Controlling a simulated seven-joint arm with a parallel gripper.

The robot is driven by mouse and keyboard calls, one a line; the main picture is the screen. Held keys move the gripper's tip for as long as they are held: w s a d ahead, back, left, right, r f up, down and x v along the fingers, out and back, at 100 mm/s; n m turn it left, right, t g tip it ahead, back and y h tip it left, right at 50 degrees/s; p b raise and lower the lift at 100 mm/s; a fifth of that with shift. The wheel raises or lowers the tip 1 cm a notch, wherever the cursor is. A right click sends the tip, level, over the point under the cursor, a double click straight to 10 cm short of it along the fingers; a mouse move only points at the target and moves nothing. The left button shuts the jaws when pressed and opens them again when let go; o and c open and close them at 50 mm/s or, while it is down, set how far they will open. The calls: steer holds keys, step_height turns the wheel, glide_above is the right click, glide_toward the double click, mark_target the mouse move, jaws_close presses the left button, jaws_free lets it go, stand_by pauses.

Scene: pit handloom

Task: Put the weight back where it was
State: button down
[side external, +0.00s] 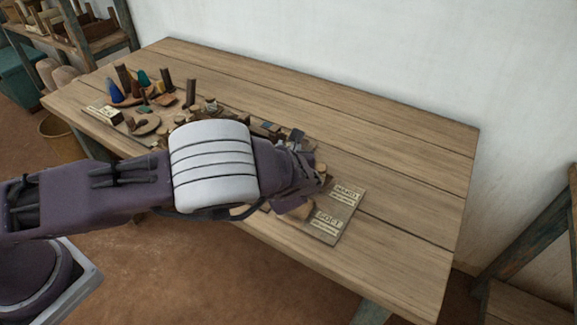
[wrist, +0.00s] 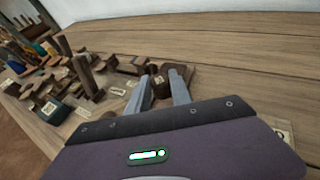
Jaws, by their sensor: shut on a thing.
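My gripper (wrist: 163,88) shows in the wrist view with its two grey fingers around a dark brown block (wrist: 172,72) at their tips. The block carries a small pale tag. I cannot tell for certain that it is the weight, nor whether it touches the table. In the side external view my gripper (side external: 312,180) is over the right part of the cluttered row. My own arm hides most of the fingers and what they hold there.
A board with two labels, one reading SOFT (side external: 328,219), lies at the right. Several wooden blocks and small parts crowd the table (side external: 400,150) to the left, with upright pegs and coloured cones (side external: 115,92) farther left. The table's back and right are clear.

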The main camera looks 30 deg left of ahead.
step_height(320, 180, down, 6)
steer(key=shift+r, duration=0.1)
steer(key=c, duration=1.1)
jaws_free()
steer(key=shift+c, duration=0.2)
steer(key=shift+r, duration=0.1)
